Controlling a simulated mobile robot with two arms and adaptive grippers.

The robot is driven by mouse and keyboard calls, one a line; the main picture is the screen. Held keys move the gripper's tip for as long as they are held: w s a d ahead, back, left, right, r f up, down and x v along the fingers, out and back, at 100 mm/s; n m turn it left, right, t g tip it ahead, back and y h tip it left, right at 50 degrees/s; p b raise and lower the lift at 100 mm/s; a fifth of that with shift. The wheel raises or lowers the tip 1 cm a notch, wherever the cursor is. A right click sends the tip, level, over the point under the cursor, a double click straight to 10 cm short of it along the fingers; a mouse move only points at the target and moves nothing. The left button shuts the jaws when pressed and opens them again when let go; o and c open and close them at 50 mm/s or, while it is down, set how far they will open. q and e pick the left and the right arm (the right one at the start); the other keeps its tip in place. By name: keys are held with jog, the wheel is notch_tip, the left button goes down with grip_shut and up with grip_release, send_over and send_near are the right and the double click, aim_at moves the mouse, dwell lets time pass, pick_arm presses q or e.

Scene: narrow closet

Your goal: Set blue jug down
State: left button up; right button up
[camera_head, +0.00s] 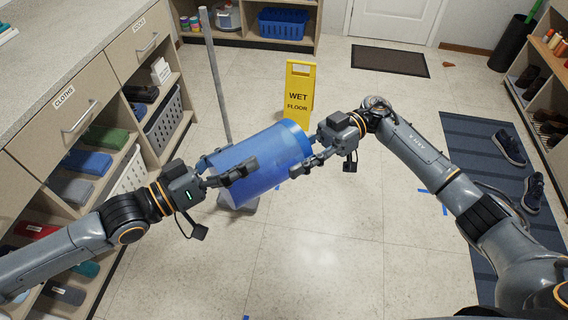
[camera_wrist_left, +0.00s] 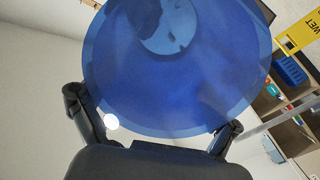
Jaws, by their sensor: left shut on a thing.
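The blue jug (camera_head: 262,163) is a large translucent blue cylinder, held in the air above the floor and tilted on its side. Its darker blue end (camera_head: 294,140) points to the upper right. My left gripper (camera_head: 226,172) is shut on the jug at its lower left. In the left wrist view the jug (camera_wrist_left: 180,85) fills the middle, with a finger at each side. My right gripper (camera_head: 314,152) is at the jug's right end, close to or touching it. Whether its fingers close on the jug is unclear.
A yellow wet floor sign (camera_head: 299,92) stands behind the jug, and a grey pole (camera_head: 216,80) to its left. Shelves and a counter (camera_head: 60,45) line the left. Shoes (camera_head: 509,147) lie on a blue mat (camera_head: 470,135) at right. The front middle floor (camera_head: 330,265) is mostly clear.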

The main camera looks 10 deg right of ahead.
aim_at(283, 165)
jog(key=shift+x, duration=1.5)
grip_shut()
pick_arm(q)
jog(key=o, duration=1)
jog(key=shift+a, duration=0.1)
pick_arm(e)
jog(key=shift+w, duration=0.1)
